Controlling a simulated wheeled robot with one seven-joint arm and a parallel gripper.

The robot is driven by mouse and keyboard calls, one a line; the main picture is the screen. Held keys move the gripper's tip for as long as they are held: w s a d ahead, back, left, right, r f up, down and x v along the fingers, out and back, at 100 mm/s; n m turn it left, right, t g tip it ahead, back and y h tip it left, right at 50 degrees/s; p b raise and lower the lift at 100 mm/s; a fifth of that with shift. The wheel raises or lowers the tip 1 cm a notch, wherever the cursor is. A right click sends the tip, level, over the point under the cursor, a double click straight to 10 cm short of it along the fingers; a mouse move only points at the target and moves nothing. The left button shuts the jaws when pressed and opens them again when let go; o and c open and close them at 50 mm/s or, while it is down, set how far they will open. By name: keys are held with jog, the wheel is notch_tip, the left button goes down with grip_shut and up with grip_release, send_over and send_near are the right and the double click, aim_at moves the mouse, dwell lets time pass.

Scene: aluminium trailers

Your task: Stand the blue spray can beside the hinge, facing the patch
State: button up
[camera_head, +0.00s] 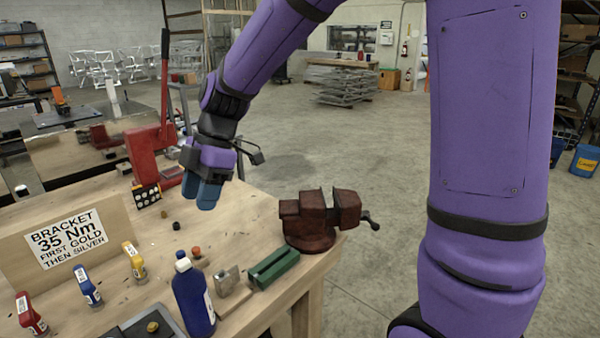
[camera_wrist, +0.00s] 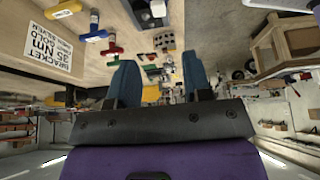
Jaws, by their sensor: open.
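A tall blue container (camera_head: 193,295) with a white collar, blue cap and pale label stands upright near the front of the wooden bench. It looks most like the blue spray can. A smaller blue item (camera_head: 88,286) with a white label is farther left. A small grey metal piece (camera_head: 227,279) on a wooden block, right of the tall container, may be the hinge. I cannot make out the patch for certain. My gripper (camera_head: 203,193) points down over the back of the bench, apart from the container. Its blue fingers (camera_wrist: 160,83) are spread and empty.
A dark red vise (camera_head: 309,219) stands at the bench's right edge, with a green block (camera_head: 274,267) before it. A red lever press (camera_head: 150,152) is beside my gripper. A bracket sign (camera_head: 66,238), small red (camera_head: 31,314) and yellow (camera_head: 134,261) items are left. Mid-bench is mostly clear.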

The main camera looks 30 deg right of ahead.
jog(key=s+d+r+m+t+h, duration=0.2)
jog(key=s+d+r+m+t, duration=0.1)
jog(key=s+d+m, duration=0.6)
jog(key=s+d+r+m+t+h, duration=0.3)
jog(key=s+d+r+m, duration=0.3)
jog(key=s+d+m, duration=0.3)
jog(key=s+m, duration=0.2)
jog(key=m, duration=0.1)
jog(key=shift+t, duration=0.3)
jog(key=shift+s+r, duration=0.1)
dwell(1.0)
